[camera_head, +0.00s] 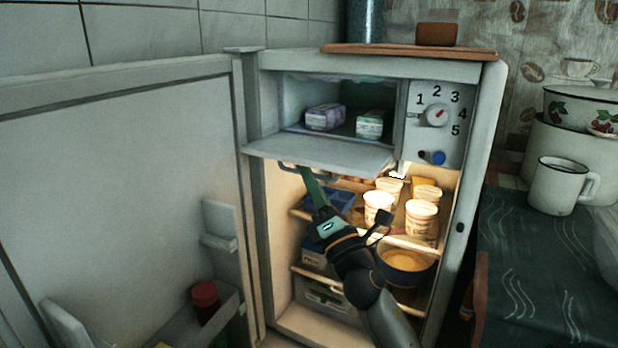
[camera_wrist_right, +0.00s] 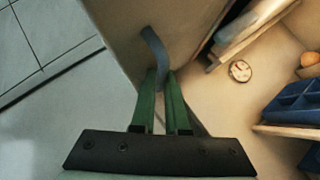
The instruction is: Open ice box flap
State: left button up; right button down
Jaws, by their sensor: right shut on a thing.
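The ice box flap (camera_head: 325,153) is hinged down below the ice box at the top of the fridge and stands roughly level, so the compartment is open to view. My right gripper (camera_head: 304,172) reaches up from below to the flap's underside. In the right wrist view its green fingers (camera_wrist_right: 165,78) are closed around the curved grey handle (camera_wrist_right: 152,45) of the flap. Part of the handle is hidden between the fingers. My left gripper is not in view.
Two small boxes, one purple (camera_head: 325,117) and one green-white (camera_head: 370,124), lie in the ice box. Cups (camera_head: 421,217) and a bowl (camera_head: 405,266) stand on shelves below, near my right arm. The fridge door (camera_head: 120,180) stands open at left. A counter (camera_head: 540,270) is at right.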

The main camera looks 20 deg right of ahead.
jog(key=shift+w+d, duration=0.1)
jog(key=shift+d, duration=0.35)
jog(key=c, duration=1)
grip_release()
jog(key=shift+o, duration=0.4)
jog(key=shift+a, duration=0.1)
jog(key=shift+s+f, duration=0.2)
jog(key=shift+s, duration=0.25)
jog(key=b+v, duration=0.1)
jog(key=v, duration=1)
jog(key=shift+f+b, duration=0.3)
jog(key=shift+s, duration=0.2)
